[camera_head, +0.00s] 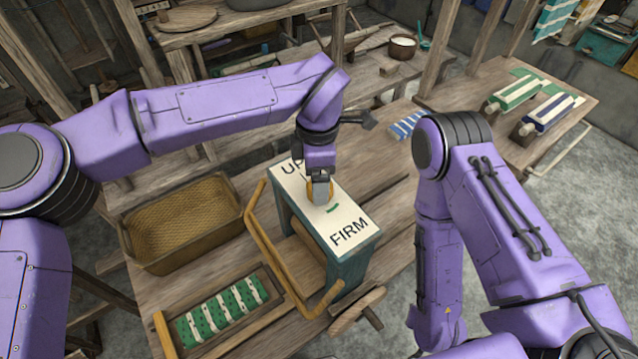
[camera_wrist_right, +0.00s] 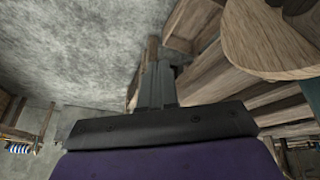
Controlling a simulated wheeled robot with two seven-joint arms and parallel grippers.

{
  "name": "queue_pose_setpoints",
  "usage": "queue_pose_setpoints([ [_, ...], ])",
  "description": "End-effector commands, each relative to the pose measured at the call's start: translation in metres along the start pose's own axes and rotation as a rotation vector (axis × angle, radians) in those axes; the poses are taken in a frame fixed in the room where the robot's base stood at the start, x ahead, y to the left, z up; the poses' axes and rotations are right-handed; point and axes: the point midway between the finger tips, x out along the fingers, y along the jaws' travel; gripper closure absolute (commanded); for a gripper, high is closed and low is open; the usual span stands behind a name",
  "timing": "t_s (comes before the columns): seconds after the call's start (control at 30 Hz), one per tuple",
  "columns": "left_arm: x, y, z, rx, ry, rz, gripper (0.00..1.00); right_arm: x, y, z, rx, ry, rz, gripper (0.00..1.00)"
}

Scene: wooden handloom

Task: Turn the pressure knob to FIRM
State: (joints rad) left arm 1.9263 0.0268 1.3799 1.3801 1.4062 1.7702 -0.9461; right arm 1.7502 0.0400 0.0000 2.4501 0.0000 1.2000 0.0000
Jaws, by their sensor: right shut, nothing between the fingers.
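The pressure knob (camera_head: 311,187), a small orange-brown part, is on the white top panel (camera_head: 349,213) of a teal box (camera_head: 350,265). The panel reads FIRM at its near end and has a partly hidden word starting "UP" at its far end. A small green mark lies just beside the knob. My left gripper (camera_head: 321,190) points down over the knob and hides most of it; its fingers overlap the knob, and their gap is not clear. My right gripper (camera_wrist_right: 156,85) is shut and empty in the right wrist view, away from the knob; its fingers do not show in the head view.
A wooden bar frame (camera_head: 272,240) stands along the box's left side. A woven basket (camera_head: 182,222) and a tray with green-striped cloth (camera_head: 224,308) are left of it. A wooden handle (camera_head: 357,309) sits at the near table edge. A round wooden part (camera_wrist_right: 270,45) is near my right gripper.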

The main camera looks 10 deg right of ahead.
Motion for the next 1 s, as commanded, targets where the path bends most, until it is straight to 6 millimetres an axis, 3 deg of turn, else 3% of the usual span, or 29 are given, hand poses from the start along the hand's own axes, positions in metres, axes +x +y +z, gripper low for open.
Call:
queue_pose_setpoints([
  [0.2, -0.049, 0.001, 0.000, -0.001, -0.001, 0.006, 0.18, 0.016, -0.001, 0.007, 0.000, 0.000, 0.000, 1.00],
  [0.37, -0.072, 0.001, 0.000, 0.000, 0.000, 0.003, 0.18, 0.018, -0.002, 0.008, 0.000, 0.000, 0.000, 1.00],
  [1.0, -0.076, 0.001, -0.001, -0.003, 0.000, 0.001, 0.18, 0.018, -0.002, 0.007, 0.000, 0.000, 0.000, 1.00],
])
